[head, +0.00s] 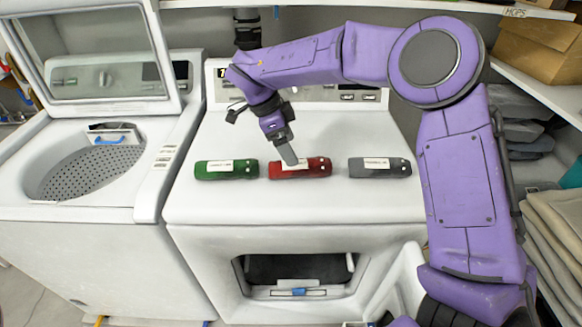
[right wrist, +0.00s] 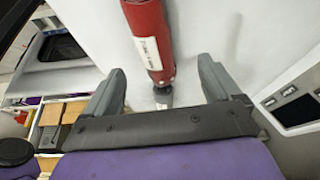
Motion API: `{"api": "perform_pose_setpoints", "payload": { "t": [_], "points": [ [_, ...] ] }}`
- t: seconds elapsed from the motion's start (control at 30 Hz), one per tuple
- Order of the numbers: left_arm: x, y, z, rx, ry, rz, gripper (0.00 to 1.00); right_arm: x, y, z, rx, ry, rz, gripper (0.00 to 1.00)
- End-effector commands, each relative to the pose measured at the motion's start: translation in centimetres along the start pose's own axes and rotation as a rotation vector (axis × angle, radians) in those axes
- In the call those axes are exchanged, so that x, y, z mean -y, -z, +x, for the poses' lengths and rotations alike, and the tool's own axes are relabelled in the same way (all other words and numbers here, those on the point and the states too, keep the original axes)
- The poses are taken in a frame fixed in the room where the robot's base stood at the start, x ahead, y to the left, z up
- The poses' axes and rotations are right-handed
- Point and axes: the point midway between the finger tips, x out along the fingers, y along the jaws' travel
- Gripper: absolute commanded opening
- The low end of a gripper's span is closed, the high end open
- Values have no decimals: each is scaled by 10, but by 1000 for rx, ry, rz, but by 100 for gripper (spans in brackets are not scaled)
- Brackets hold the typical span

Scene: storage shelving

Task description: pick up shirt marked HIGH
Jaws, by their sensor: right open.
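Three rolled shirts with white labels lie in a row on the white dryer top (head: 320,197): a green shirt (head: 240,169), a red shirt (head: 318,169) and a grey shirt (head: 385,168). The label print is too small to read surely, so I cannot tell which is marked HIGH. My right gripper (head: 289,158) is over the red shirt, pointing down, and partly covers its label. In the right wrist view, my right gripper (right wrist: 161,66) is open, with the near end of the red shirt (right wrist: 148,40) between its fingers. Contact is unclear. My left gripper is out of view.
An open washer (head: 90,180) with raised lid stands at the left. The dryer's control panel (head: 340,95) rises behind the shirts. At the right are a shelf with a cardboard box (head: 535,45) and stacks of folded cloth (head: 555,230). The dryer's front top is clear.

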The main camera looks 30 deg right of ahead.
Motion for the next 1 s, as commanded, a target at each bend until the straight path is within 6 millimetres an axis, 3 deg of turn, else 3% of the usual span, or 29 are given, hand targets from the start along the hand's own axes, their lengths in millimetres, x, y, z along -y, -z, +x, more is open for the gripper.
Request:
{"api": "perform_pose_setpoints", "payload": {
  "t": [0.4, 0.67, 0.7, 0.9, 1.0],
  "points": [
    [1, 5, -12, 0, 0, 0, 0, -5, -2, 61, 0, -1, -5, 90],
    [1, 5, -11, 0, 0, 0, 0, -4, -2, 69, 1, 1, -4, 90],
    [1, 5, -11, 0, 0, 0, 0, -4, -2, 69, 1, 1, -4, 87],
    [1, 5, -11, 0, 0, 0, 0, -4, -2, 69, 1, 1, -4, 26],
    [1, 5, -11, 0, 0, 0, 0, -4, -2, 68, 1, 2, -4, 26]
  ]
}}
